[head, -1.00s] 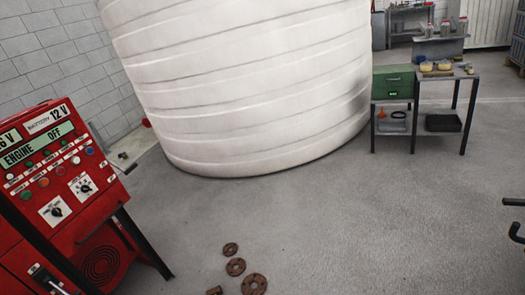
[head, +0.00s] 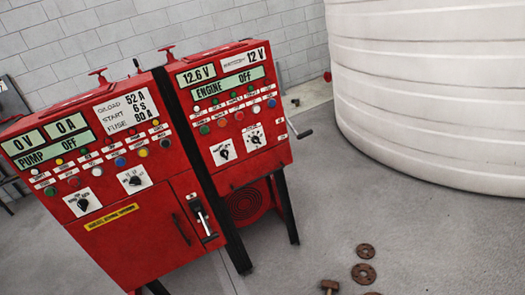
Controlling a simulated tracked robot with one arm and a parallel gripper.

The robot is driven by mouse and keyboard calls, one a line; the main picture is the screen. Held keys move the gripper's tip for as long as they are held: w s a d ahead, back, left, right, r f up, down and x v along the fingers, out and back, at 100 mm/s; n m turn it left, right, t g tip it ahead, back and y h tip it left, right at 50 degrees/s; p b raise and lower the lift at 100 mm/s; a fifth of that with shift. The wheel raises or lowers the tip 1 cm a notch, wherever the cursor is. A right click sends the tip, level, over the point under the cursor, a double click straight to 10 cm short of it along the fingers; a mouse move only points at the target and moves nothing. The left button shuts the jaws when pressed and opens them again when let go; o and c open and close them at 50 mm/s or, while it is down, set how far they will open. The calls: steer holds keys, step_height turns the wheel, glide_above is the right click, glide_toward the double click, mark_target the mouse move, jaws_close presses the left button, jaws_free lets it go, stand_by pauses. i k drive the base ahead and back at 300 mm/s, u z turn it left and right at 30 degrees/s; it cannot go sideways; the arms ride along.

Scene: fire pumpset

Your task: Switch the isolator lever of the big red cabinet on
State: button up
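The big red cabinet (head: 130,235) stands at the left in the head view, tilted in the picture. Its displays read 0 V, 0 A and PUMP OFF. The isolator lever (head: 200,216) is on its lower right front, a light handle on a dark plate, beside a dark door handle (head: 181,229). I cannot tell the lever's position for sure. A smaller red cabinet (head: 262,165) stands to its right, reading 12.6 V, 12 V and ENGINE OFF. My gripper is not in view.
A large white ribbed tank (head: 430,100) fills the upper right. The grey floor (head: 440,235) at the right is clear.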

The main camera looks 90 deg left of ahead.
mark_target(206, 228)
steer(key=u, duration=0.65)
steer(key=i, duration=0.1)
steer(key=u, duration=1.95)
steer(key=k, duration=0.75)
steer(key=u, duration=0.25)
steer(key=i, duration=0.75)
steer(key=z, duration=0.5)
